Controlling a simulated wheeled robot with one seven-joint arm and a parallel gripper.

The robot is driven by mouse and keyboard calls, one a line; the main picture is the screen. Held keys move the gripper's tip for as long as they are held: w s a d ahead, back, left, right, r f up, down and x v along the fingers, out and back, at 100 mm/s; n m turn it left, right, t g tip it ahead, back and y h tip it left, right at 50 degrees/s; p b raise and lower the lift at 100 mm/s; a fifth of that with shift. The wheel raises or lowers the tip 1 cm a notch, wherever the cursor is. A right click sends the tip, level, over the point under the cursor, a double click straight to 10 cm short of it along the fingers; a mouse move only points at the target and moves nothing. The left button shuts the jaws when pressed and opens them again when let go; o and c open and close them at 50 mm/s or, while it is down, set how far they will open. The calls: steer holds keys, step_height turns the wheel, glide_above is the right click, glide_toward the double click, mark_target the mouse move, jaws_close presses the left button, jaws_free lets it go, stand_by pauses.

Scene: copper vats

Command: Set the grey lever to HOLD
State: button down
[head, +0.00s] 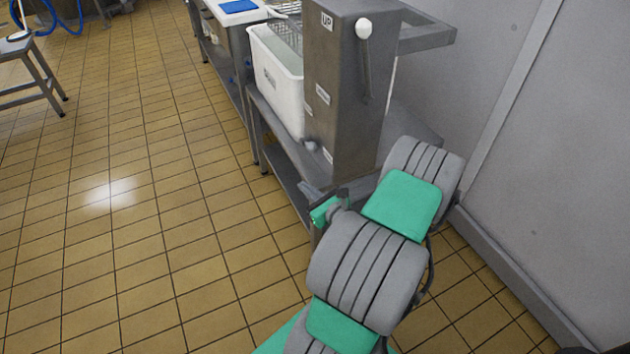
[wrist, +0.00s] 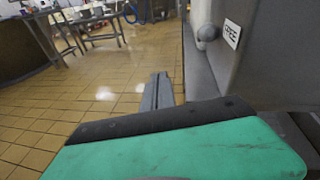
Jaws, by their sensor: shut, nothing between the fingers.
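A grey metal column (head: 335,75) stands on a metal bench. A small grey knob (head: 310,146) sits low on its left edge. In the wrist view a grey knob (wrist: 207,33), apparently the grey lever's end, is beside a plate reading FREE (wrist: 232,34). The lever's shaft is not clearly visible, and no HOLD label is readable. My gripper (head: 305,188) is shut and empty, just below and left of the knob, apart from it. Its narrow grey fingers also show in the wrist view (wrist: 160,78).
A second lever with a white knob (head: 363,28) is on the column near an UP plate (head: 327,20). A white tub (head: 275,75) stands left of the column. The wall (head: 560,130) is close on the right. Tiled floor (head: 130,230) at left is clear.

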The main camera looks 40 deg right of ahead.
mark_target(313, 178)
steer(key=s+d+f+m+h, duration=0.2)
steer(key=s+d+m+h, duration=0.1)
steer(key=s+d+m, duration=0.1)
steer(key=shift+d+m+h, duration=0.3)
steer(key=shift+m+h, duration=0.1)
steer(key=shift+m, duration=0.5)
steer(key=b+x, duration=0.1)
steer(key=x, duration=0.9)
steer(key=shift+w+f, duration=0.1)
steer(key=shift+w, duration=0.1)
steer(key=r, duration=0.3)
steer(key=shift+w+d, duration=0.2)
steer(key=shift+d, duration=0.2)
steer(key=shift+w+d+r, duration=0.1)
steer(key=shift+d+r, duration=0.05)
steer(key=shift+r, duration=0.25)
